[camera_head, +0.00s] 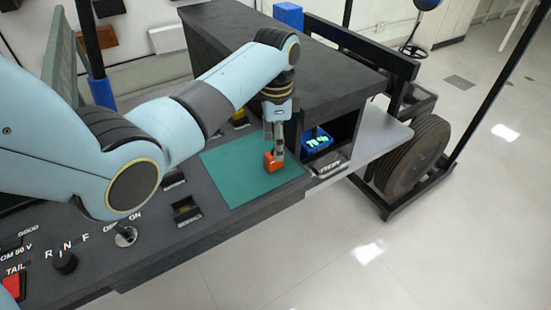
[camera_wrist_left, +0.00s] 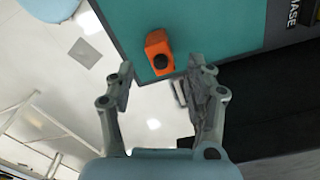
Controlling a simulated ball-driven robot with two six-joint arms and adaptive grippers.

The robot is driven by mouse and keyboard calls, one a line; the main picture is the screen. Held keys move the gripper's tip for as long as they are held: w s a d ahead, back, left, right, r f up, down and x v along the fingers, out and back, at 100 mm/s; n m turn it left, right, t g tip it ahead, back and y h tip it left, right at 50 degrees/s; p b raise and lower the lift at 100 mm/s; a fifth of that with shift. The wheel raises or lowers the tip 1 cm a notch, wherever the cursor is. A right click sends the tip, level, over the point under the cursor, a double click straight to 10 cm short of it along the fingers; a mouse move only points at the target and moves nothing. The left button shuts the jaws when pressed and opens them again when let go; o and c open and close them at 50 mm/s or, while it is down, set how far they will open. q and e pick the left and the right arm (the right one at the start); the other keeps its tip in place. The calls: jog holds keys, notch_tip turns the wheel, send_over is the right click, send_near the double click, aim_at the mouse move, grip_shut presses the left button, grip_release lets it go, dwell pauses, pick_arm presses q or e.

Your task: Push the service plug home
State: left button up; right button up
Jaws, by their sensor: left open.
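The orange service plug (camera_head: 273,161) sits on the green mat (camera_head: 235,180) near the mat's right side. In the left wrist view the plug (camera_wrist_left: 158,52) shows as an orange block with a black round part, beyond and between the fingertips. My left gripper (camera_head: 279,150) points down right at the plug in the head view. In the wrist view the left gripper (camera_wrist_left: 170,82) has its fingers wide apart with nothing between the tips. I cannot tell whether a finger touches the plug. No socket for the plug can be made out for certain. My right gripper is not in view.
A dark open housing (camera_head: 340,125) stands right of the mat with a blue lit display unit (camera_head: 317,138) inside. The console (camera_head: 110,262) at left carries a knob (camera_head: 65,262), a toggle (camera_head: 125,235) and a red switch (camera_head: 12,286). A wheel (camera_head: 412,155) stands at right.

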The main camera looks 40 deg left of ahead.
aim_at(270, 165)
pick_arm(q)
jog(key=f, duration=0.3)
jog(key=shift+s+a+f, duration=0.15)
jog(key=shift+a+f, duration=0.05)
jog(key=shift+f, duration=0.25)
jog(key=shift+c, duration=3.4)
grip_shut()
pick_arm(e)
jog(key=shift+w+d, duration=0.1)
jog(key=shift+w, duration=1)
